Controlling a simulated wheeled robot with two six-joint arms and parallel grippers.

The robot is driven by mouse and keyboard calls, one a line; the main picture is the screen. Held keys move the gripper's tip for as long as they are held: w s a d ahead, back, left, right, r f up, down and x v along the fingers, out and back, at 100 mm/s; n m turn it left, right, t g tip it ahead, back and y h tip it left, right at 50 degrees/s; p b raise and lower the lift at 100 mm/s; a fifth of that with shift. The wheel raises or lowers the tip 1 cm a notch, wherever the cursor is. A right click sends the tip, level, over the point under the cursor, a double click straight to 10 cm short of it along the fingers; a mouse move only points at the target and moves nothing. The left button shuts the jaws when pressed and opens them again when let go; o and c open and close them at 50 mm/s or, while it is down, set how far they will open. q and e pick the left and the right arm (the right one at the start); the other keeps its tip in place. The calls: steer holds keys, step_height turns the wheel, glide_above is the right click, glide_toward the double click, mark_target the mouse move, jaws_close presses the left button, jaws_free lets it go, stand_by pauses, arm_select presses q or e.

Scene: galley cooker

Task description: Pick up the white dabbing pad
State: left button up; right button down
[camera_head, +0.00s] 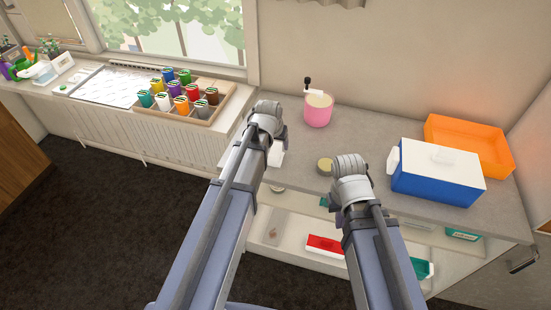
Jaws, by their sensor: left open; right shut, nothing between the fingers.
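A white flat piece (278,157), which may be the dabbing pad, lies on the grey worktop and is partly hidden behind my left arm. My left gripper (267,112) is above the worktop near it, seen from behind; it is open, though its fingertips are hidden. Whether it touches the white piece cannot be told. My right gripper (349,166) is shut and empty over the worktop, beside a small round olive-coloured tin (325,165).
A pink pot (318,109) stands at the back. A blue box with a white lid (436,184) and an orange tray (467,144) fill the right. A divided box of coloured jars (207,119) is at left. A red-and-white item (325,244) sits on the shelf below.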

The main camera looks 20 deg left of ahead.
mark_target(275, 150)
arm_select(q)
steer(key=shift+w+a+f+b, duration=0.15)
steer(key=shift+w+f+b, duration=0.05)
steer(key=shift+f+b, duration=0.85)
steer(key=shift+w+a+f+b, duration=0.15)
steer(key=shift+f+b, duration=0.9)
steer(key=shift+w+f+b, duration=0.25)
steer(key=shift+f+b, duration=0.25)
steer(key=shift+r, duration=0.15)
jaws_close()
